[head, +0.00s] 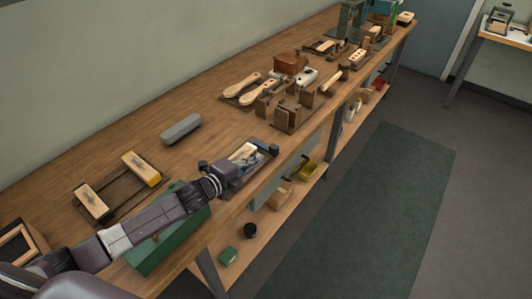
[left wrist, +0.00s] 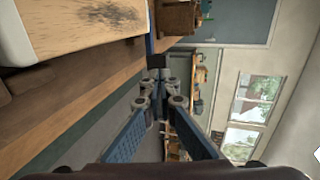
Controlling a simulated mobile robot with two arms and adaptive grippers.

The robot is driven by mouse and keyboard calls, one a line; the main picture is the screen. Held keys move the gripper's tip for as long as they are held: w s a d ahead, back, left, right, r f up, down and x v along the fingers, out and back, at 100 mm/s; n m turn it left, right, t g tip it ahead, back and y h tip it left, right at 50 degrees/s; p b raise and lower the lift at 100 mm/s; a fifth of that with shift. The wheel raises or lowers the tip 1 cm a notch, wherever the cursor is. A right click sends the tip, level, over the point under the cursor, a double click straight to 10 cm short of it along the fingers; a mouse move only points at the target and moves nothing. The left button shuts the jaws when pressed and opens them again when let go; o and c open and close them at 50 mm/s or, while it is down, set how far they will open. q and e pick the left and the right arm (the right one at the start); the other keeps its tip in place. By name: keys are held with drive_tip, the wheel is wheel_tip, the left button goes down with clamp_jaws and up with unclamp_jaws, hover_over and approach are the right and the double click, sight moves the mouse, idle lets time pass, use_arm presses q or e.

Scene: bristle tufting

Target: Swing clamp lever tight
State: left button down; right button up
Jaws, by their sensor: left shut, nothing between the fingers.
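A small dark-framed fixture (head: 270,147) stands at the front edge of the workbench, with a pale wooden block (head: 243,151) and something blue in it. My left gripper (left wrist: 160,84) is shut and empty in the left wrist view. In the head view my left gripper (head: 232,172) is over the near side of this fixture and partly hides it. In the left wrist view the wooden block (left wrist: 85,22) is close at the upper left, and a dark part (left wrist: 157,62) is just beyond the fingertips. I cannot tell whether they touch, nor make out the clamp lever clearly. My right gripper is not in view.
A grey block (head: 181,129) and a frame with wooden blocks (head: 92,201) lie to the left on the bench. A green box (head: 155,252) is beneath my arm. Brushes (head: 241,85) and wooden stands (head: 293,112) stand farther along. The bench between them has clear patches.

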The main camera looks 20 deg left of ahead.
sight(272, 151)
use_arm(q)
drive_tip(key=shift+x, duration=2.8)
drive_tip(key=shift+d, duration=0.1)
